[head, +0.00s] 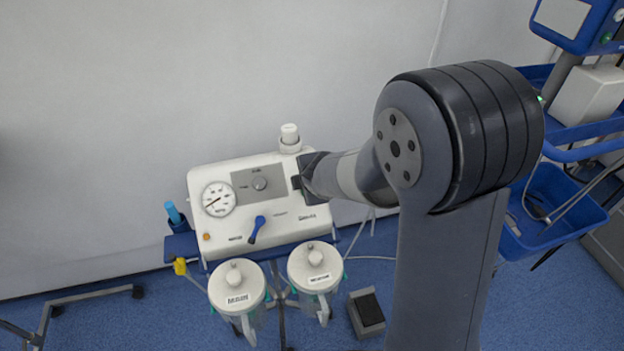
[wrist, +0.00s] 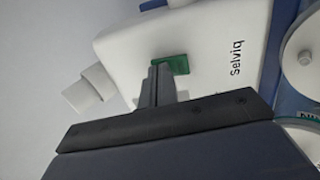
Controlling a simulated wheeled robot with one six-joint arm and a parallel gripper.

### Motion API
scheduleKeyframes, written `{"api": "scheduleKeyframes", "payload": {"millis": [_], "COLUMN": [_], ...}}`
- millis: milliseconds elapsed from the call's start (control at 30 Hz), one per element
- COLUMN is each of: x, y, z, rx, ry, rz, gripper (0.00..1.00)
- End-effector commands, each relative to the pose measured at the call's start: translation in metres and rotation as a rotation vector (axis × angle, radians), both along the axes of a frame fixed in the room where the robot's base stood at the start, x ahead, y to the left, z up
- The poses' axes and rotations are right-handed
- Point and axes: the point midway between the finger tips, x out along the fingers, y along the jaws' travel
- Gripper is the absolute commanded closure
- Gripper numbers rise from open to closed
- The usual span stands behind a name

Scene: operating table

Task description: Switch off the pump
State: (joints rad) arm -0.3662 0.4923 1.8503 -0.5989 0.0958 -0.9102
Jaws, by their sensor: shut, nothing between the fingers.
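The pump (head: 285,225) is a white unit on a blue stand, with a round gauge (head: 218,199), a grey panel with a knob (head: 259,184) and a blue lever (head: 256,229) on its front. In the wrist view the pump's white face (wrist: 222,45) carries a green switch (wrist: 183,64). My gripper (head: 298,188) is at the right part of the pump's face. In the wrist view its shut, empty fingers (wrist: 160,70) reach the green switch and cover part of it. I cannot tell whether they touch or press it. In the head view the switch is hidden by my gripper.
Two lidded jars (head: 237,286) (head: 315,266) hang below the pump's front. A white cap (head: 290,138) stands behind its top edge. A foot pedal (head: 366,312) is on the floor. A blue trolley (head: 555,215) stands at the right. The wall is close behind.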

Motion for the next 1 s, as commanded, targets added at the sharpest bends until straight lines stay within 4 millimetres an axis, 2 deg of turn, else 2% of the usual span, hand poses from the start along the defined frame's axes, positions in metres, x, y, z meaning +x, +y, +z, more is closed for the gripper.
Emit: {"api": "scheduleKeyframes", "payload": {"millis": [267,600,1000], "x": [-0.001,-0.013,-0.014], "y": [-0.002,-0.006,-0.006], "z": [-0.002,-0.009,-0.005], "rx": [0.000,0.000,0.000], "ry": [-0.001,-0.001,0.000], "rz": [-0.003,-0.003,-0.003], "gripper": [1.00,1.00,1.00]}}
